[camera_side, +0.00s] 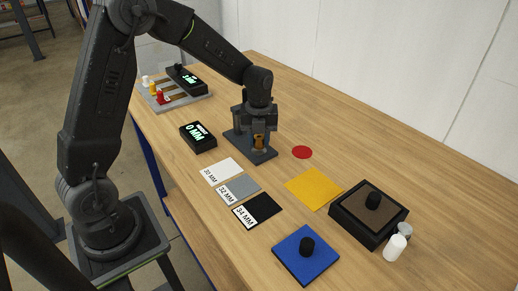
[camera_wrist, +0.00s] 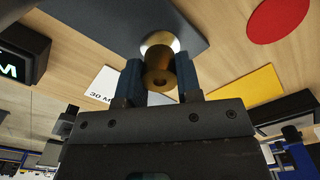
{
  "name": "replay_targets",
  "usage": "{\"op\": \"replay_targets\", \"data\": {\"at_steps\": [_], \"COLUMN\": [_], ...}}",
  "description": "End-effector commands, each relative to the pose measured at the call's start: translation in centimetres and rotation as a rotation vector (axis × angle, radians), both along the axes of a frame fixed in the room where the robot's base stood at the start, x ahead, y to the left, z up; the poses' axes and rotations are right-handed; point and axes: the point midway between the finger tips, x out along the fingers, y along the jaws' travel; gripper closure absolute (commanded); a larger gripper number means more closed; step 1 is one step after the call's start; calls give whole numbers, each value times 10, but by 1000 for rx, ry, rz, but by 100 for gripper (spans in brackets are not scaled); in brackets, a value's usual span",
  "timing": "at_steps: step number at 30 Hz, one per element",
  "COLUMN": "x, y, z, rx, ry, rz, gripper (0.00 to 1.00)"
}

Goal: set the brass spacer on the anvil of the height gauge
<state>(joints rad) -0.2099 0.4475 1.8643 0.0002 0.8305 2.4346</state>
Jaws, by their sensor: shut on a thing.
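The brass spacer (camera_side: 259,143) is upright between the fingers of my gripper (camera_side: 258,138), which is shut on it. It stands over the dark base plate (camera_side: 262,156) of the height gauge. In the wrist view the hollow spacer (camera_wrist: 160,72) sits between the two blue-grey fingers of my gripper (camera_wrist: 160,80). Behind it part of the bright round anvil (camera_wrist: 160,40) shows on the dark plate (camera_wrist: 128,22). I cannot tell whether the spacer touches the anvil. The gauge's black display (camera_side: 198,137) reads 0 MM.
White 30 MM (camera_side: 222,171), grey 32 MM (camera_side: 241,187) and black 34 MM (camera_side: 262,210) cards lie in front. A red disc (camera_side: 302,152) and yellow square (camera_side: 314,188) lie right.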

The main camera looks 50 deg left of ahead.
Motion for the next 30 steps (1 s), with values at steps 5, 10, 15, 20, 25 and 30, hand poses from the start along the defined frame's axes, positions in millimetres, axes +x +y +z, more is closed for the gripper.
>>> {"op": "replay_targets", "data": {"at_steps": [5, 10, 15, 20, 25, 30], "x": [0, 0, 0, 0, 0, 0], "y": [0, 0, 0, 0, 0, 0], "z": [-8, -9, -9, -10, -13, -15], "rx": [0, 0, 0, 0, -1, 0], "ry": [0, 0, 0, 0, 1, 0], "rz": [0, 0, 0, 0, 0, 0], "gripper": [91, 91, 91, 91, 91, 63]}}
